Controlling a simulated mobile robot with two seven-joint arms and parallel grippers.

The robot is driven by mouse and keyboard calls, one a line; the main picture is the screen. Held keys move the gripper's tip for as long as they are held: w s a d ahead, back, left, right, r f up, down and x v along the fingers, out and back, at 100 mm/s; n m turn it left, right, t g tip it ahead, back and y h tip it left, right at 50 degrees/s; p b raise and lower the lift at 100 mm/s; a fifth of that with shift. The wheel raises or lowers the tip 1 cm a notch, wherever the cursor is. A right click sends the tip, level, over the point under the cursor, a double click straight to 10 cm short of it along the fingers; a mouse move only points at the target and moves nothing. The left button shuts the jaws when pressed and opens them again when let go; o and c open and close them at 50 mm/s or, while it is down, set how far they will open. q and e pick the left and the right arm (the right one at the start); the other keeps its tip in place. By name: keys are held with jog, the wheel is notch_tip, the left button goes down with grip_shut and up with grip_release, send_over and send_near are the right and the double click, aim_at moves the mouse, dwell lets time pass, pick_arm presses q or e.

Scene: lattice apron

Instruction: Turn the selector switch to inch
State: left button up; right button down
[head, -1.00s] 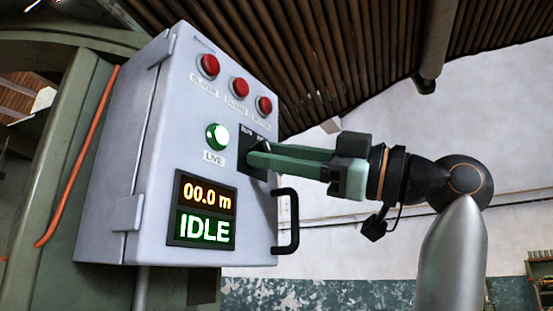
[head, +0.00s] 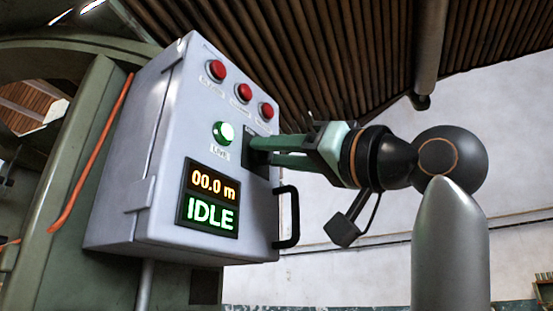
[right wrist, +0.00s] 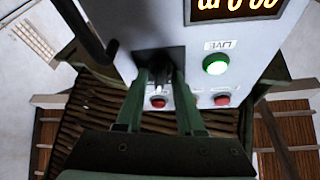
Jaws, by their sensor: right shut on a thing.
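The grey control box (head: 165,150) shows the selector's dark plate (head: 249,157) on its front, right of the green live lamp (head: 223,133). My right gripper (head: 256,147) reaches in from the right, its green fingers at that plate. In the right wrist view, where the box appears upside down, my right gripper (right wrist: 160,78) has one finger on each side of the black selector switch (right wrist: 163,72) and is shut on it. The fingers hide much of the switch and its labels, so I cannot read its position. The display (head: 209,200) reads 00.0 m and IDLE. My left gripper is not in view.
Three red lamps or buttons (head: 243,92) sit in a row above the selector. A black door handle (head: 291,217) sticks out below my right gripper. An orange cable (head: 92,155) runs down the green machine frame on the left.

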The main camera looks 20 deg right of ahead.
jog(key=shift+s+a+r+m+t+h+b, duration=0.1)
jog(key=shift+m+h, duration=0.55)
jog(key=shift+m, duration=0.75)
jog(key=shift+w+d+m+t+h+b, duration=0.1)
jog(key=shift+m+h, duration=0.5)
jog(key=shift+m, duration=0.8)
jog(key=shift+s+a+r+m+t+h+b, duration=0.1)
jog(key=shift+m+h, duration=0.55)
jog(key=shift+m, duration=1.05)
jog(key=c, duration=0.9)
grip_release()
jog(key=shift+f, duration=0.1)
jog(key=shift+o, duration=0.2)
jog(key=shift+s+d+f, duration=0.2)
jog(key=shift+s, duration=0.15)
jog(key=b+v, duration=0.4)
jog(key=v, duration=0.7)
jog(key=shift+s, duration=0.35)
